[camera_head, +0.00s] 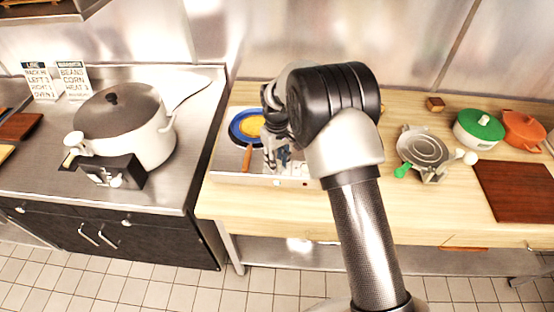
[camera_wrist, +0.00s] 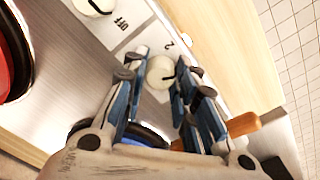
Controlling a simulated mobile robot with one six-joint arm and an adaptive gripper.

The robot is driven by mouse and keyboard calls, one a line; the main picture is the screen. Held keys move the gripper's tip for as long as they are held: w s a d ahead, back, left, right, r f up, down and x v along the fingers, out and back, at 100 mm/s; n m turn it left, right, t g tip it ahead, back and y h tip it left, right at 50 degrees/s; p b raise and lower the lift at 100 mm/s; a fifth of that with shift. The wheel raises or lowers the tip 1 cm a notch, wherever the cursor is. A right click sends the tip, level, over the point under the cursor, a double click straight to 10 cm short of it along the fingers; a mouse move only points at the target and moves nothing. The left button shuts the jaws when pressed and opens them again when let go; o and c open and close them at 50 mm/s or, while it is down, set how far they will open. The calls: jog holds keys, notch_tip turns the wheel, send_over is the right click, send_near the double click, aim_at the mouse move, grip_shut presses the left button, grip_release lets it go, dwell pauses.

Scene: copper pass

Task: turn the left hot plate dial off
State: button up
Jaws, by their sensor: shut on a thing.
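The hot plate (camera_head: 228,178) sits on the wooden counter, with a blue pan (camera_head: 236,131) holding yellow food on its left side. In the wrist view, the left dial (camera_wrist: 160,73) is a cream knob with a dark mark, on the hot plate's pale front panel. My gripper (camera_wrist: 160,68) has its fingers on both sides of this dial and is shut on it. The other dial (camera_wrist: 95,4) is at the top edge, near printed "Off" lettering. I cannot tell the held dial's setting. In the head view my arm and gripper (camera_head: 272,158) hide much of the hot plate.
The pan's wooden handle (camera_head: 247,158) sticks out close to my gripper. A red round thing (camera_wrist: 8,70) is at the wrist view's left edge. A big lidded pot (camera_head: 150,135) stands left. A green-lidded pot (camera_head: 478,130) and cutting board (camera_head: 515,190) are right.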

jog(key=m, duration=1.2)
dwell(0.7)
jog(key=o, duration=1.1)
jog(key=shift+r, duration=0.1)
notch_tip(320, 180, up, 12)
jog(key=shift+f, duration=0.1)
